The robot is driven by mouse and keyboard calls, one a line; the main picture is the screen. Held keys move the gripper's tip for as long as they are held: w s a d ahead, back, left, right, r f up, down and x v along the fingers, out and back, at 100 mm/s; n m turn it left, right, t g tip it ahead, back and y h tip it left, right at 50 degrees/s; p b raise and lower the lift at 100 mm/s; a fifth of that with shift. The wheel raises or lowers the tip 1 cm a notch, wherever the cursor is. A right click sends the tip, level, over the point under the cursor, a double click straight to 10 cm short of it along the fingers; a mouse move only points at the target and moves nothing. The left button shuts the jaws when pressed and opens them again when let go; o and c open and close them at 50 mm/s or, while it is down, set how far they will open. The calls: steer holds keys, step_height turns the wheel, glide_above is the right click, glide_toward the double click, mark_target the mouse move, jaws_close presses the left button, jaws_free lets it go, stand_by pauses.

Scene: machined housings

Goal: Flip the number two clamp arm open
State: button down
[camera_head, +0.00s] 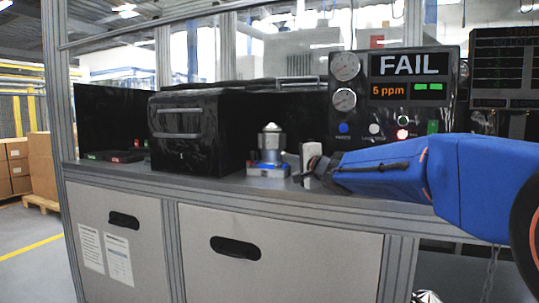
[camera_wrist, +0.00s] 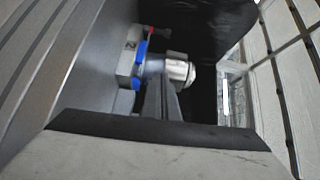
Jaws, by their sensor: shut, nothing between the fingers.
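A silver machined housing (camera_head: 270,140) stands upright on a small blue and white fixture (camera_head: 268,170) on the bench. In the wrist view the fixture's white block (camera_wrist: 127,62) carries the number 2, with blue parts beside it and the silver housing (camera_wrist: 178,70) to its right. A thin part with a red end (camera_wrist: 158,32) sticks out at the block's far end; it may be the clamp arm, but I cannot tell its exact position. My gripper (camera_head: 312,170) is right of the fixture, apart from it. Its shut, empty fingers (camera_wrist: 161,88) point toward the housing in the wrist view.
A black box (camera_head: 183,133) with a handle stands left of the fixture. A test panel (camera_head: 390,95) reading FAIL stands behind and right, near my arm. Red and green items (camera_head: 115,156) lie at the far left. The bench's front edge (camera_head: 220,195) is clear.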

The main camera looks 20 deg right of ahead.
steer(key=shift+w+r, duration=0.2)
steer(key=shift+w, duration=0.45)
steer(key=shift+w+a, duration=0.1)
steer(key=shift+w, duration=0.2)
steer(key=shift+y, duration=0.3)
steer(key=x, duration=0.9)
steer(key=shift+w, duration=0.1)
steer(key=a, duration=0.3)
steer(key=shift+w, duration=0.1)
steer(key=shift+a, duration=0.5)
